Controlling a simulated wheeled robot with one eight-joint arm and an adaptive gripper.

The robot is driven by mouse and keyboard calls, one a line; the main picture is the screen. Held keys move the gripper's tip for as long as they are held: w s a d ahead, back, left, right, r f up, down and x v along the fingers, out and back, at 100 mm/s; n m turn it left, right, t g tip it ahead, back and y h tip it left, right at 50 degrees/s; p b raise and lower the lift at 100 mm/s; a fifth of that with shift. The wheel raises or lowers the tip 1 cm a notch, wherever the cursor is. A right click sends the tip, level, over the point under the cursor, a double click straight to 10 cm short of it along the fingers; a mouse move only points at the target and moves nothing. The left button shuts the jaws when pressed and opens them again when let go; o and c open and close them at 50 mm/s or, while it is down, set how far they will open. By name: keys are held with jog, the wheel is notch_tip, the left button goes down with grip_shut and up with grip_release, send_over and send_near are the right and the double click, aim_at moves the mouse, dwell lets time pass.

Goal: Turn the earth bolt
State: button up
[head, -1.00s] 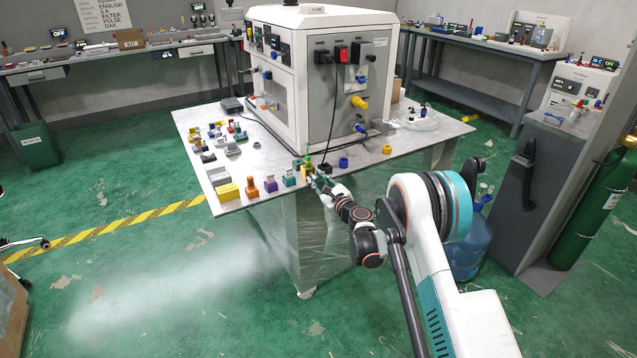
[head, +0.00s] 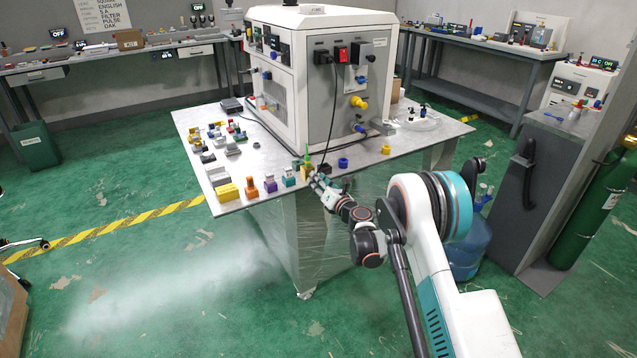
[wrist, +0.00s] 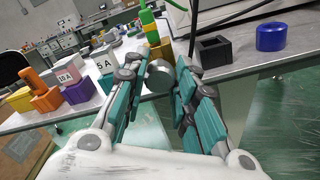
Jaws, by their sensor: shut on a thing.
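My gripper (wrist: 160,88) has its teal and grey fingers closed in around a grey round piece (wrist: 160,75) at the table's front edge. A green upright part (wrist: 147,17) on a yellow block (wrist: 152,34) stands just beyond the fingertips. I cannot tell whether the grey piece is joined to it or is the earth bolt. In the head view my gripper (head: 314,179) is at the same edge, beside the green part (head: 308,156); the fingers hide the contact.
The large white machine (head: 312,80) stands on the table behind. Orange, purple and teal fuse-like blocks (head: 270,186) line the edge to the left. A black block (wrist: 213,51) and a blue ring (wrist: 271,37) lie to the right. A black cable hangs close by.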

jog(key=n, duration=2.6)
jog(key=shift+s+a+f, duration=0.1)
jog(key=shift+a+f, duration=0.05)
dwell(1.7)
dwell(0.5)
jog(key=o, duration=1.1)
jog(key=shift+c, duration=0.2)
jog(key=shift+s, duration=0.1)
